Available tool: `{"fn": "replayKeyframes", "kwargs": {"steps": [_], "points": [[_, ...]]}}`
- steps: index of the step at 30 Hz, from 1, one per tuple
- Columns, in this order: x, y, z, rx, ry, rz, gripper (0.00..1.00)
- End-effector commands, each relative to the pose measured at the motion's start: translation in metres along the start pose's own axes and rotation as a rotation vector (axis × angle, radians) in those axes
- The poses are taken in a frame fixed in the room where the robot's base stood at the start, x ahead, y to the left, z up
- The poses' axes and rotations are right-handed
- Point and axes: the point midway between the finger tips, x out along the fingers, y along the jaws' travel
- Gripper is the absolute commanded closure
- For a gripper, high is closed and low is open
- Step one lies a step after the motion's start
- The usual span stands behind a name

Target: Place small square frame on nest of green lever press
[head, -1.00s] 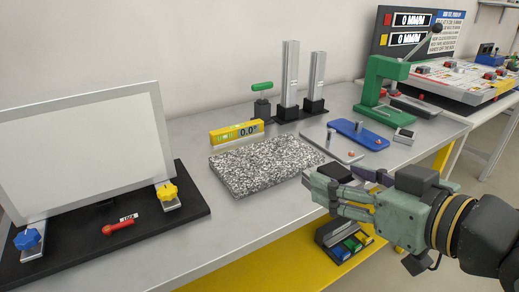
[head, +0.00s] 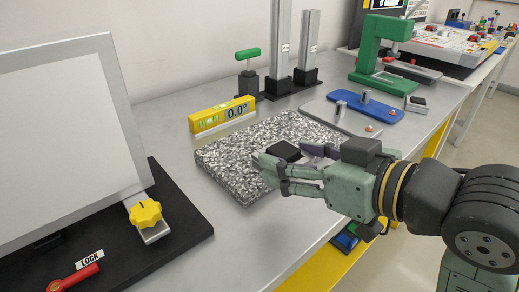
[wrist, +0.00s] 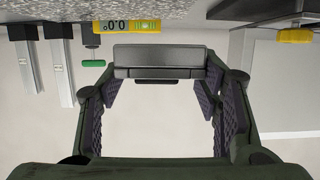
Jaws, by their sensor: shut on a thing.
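My gripper (head: 290,160) is over the front right part of the speckled granite plate, its fingers pointing left. It is shut on a small dark square frame (head: 283,150), which shows between the fingertips. In the wrist view the dark frame (wrist: 160,65) is seen nearly edge-on, spanning the two fingers. I cannot tell whether it touches the plate. The green lever press (head: 368,50) stands upright at the back right, away from my gripper. Its nest is too small to make out clearly.
The granite plate (head: 225,165) lies mid-bench, with a yellow level (head: 210,119) behind it. Two metal columns (head: 283,40) stand at the back. A blue plate (head: 375,108) and a small grey square piece (head: 416,104) lie before the press. A large white panel (head: 60,130) stands left.

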Motion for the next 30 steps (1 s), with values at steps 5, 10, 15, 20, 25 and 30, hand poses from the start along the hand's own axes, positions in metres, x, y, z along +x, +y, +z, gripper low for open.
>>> {"fn": "replayKeyframes", "kwargs": {"steps": [5,10,15,20,25,30], "points": [[0.008,0.005,0.006,0.002,0.002,0.0,0.79],[0.034,0.026,-0.001,0.004,0.0,-0.003,0.79],[0.068,0.052,-0.007,0.004,-0.001,-0.002,0.79],[0.1,0.078,-0.013,0.003,0.0,-0.002,0.79],[0.121,0.095,-0.017,0.0,0.0,0.0,0.79],[0.128,0.1,-0.013,0.001,0.001,0.001,0.79]]}}
